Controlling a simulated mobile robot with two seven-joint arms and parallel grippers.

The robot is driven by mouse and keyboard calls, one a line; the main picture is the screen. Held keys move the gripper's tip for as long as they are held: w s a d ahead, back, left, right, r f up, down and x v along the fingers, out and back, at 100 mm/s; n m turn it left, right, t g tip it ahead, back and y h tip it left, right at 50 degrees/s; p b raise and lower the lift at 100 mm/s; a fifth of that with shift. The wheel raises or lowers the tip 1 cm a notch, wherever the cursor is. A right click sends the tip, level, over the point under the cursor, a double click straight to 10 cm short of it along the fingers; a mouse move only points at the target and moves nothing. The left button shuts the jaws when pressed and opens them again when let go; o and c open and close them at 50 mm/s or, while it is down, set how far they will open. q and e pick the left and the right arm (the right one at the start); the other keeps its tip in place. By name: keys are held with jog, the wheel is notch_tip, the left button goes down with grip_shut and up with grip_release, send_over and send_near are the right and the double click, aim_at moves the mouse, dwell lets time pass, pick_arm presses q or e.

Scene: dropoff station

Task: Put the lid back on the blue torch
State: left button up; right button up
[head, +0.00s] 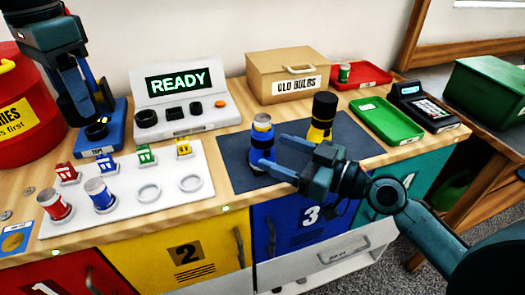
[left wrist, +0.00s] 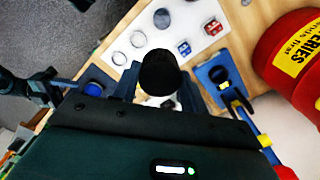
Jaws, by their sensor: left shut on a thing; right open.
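The blue torch (head: 262,150) stands upright on the dark mat, its top open with a yellow-and-silver end showing. My right gripper (head: 273,152) is open at the torch, its fingers on either side of the body; contact is unclear. My left gripper (head: 90,108) is above the blue tops tray (head: 112,142) at the far left. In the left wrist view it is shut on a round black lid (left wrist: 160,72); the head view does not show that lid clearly. A black ring-shaped piece (head: 97,130) is on the tops tray.
A white battery board (head: 128,195) lies in front of the READY panel (head: 183,95). A green tray (head: 387,121) is to the right, and a red drum (head: 25,110) at far left.

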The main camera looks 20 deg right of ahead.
aim_at(265, 144)
pick_arm(q)
notch_tip(265, 144, up, 2)
jog(key=shift+r+p, duration=0.15)
jog(key=shift+p, duration=1.05)
pick_arm(e)
jog(key=x, duration=0.4)
jog(key=shift+w+d+r, duration=0.1)
jog(key=shift+w+r, duration=0.05)
jog(key=shift+w, duration=0.3)
jog(key=shift+w+a, duration=0.2)
jog(key=shift+a, duration=0.05)
jog(key=shift+c, duration=0.6)
jog(key=c, duration=1.1)
